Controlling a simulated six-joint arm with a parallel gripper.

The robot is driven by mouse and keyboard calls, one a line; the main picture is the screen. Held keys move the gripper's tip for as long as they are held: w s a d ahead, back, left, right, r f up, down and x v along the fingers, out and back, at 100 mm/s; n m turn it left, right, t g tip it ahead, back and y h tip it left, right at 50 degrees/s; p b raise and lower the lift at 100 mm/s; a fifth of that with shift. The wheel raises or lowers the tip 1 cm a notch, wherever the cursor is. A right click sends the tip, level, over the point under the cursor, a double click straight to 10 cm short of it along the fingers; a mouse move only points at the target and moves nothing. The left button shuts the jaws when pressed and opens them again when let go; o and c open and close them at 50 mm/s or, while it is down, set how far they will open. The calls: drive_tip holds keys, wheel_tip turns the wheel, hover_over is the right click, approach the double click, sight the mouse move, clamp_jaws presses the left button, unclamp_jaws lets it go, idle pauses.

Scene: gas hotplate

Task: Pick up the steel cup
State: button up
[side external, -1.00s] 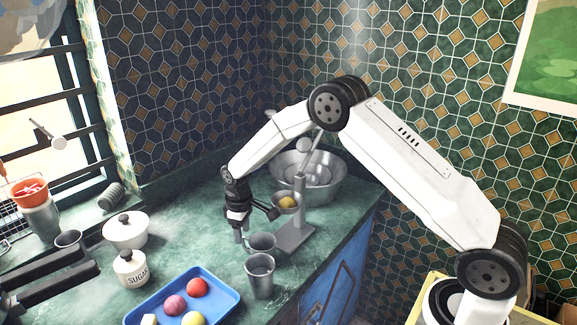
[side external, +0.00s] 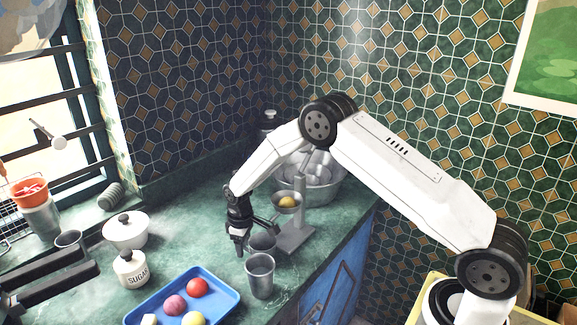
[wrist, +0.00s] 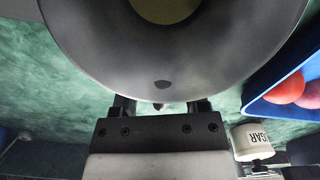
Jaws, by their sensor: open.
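My gripper (side external: 239,252) points down just left of both cups, low over the counter. In the wrist view my gripper (wrist: 160,106) shows two separated fingers with no cup held between them. A large round grey metal surface with a yellowish centre fills the top of that view; I cannot tell which vessel it is.
A scale pan (side external: 287,201) with a yellow item stands close right of my wrist, before a large steel bowl (side external: 322,189). A blue tray (side external: 226,308) with coloured balls lies in front. A sugar jar (side external: 131,269) and white pot (side external: 125,231) stand left.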

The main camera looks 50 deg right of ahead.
clamp_jaws()
idle(1.4)
